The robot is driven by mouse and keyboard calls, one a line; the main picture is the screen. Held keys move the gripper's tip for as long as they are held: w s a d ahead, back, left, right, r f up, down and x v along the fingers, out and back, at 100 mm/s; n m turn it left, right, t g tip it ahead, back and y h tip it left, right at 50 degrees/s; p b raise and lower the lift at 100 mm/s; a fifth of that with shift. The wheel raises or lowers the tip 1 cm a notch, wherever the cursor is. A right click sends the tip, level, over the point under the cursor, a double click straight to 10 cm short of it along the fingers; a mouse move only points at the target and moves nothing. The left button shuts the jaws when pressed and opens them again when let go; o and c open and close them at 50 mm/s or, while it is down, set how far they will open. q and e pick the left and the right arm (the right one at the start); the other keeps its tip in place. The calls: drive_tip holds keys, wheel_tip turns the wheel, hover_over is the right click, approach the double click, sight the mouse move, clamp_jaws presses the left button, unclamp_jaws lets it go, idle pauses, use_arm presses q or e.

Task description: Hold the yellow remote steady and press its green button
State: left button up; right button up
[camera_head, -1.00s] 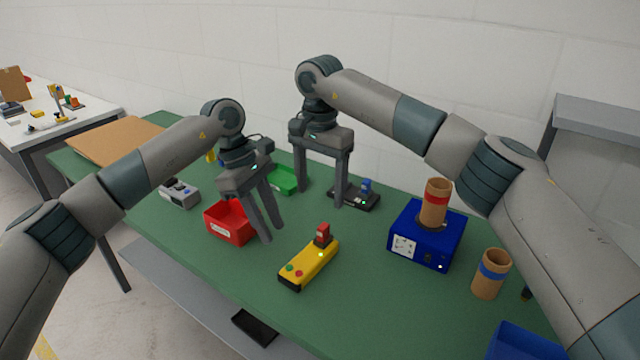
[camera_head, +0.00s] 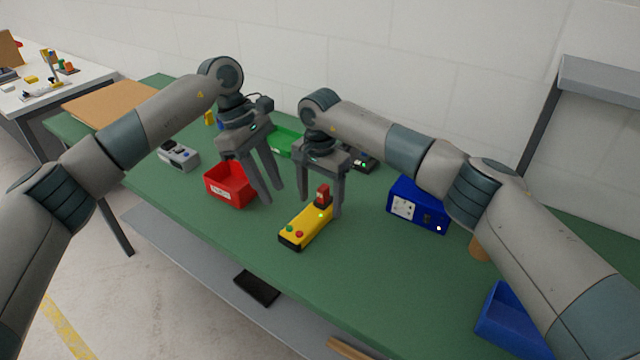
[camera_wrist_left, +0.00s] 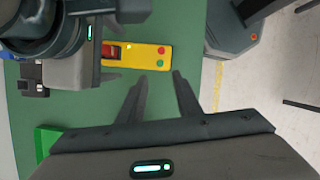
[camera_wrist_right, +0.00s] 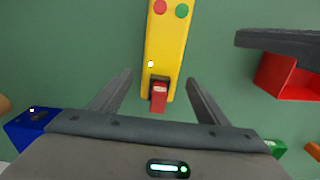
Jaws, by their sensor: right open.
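The yellow remote (camera_head: 308,228) lies on the green table, with a green button (camera_head: 290,229) and a red button at its near end. A red upright piece (camera_head: 323,193) and a small light are at its far end. My right gripper (camera_head: 320,207) is open above the far end. In the right wrist view, the remote (camera_wrist_right: 166,45) runs toward the gap between the fingers, with its red piece between them and no visible grip. My left gripper (camera_head: 270,198) is open and empty, left of the remote near the red bin. The left wrist view also shows the remote (camera_wrist_left: 150,55).
A red bin (camera_head: 229,187) stands left of the remote, with a green bin (camera_head: 284,143) behind. A grey device (camera_head: 178,155) sits further left. A blue box (camera_head: 416,207) and blue bin (camera_head: 510,322) are to the right. The table in front of the remote is clear.

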drive_tip(key=shift+f, duration=1)
drive_tip(key=shift+c, duration=0.4)
use_arm(q)
drive_tip(key=shift+c, duration=0.7)
use_arm(e)
drive_tip(key=c, duration=1.3)
use_arm(q)
clamp_jaws()
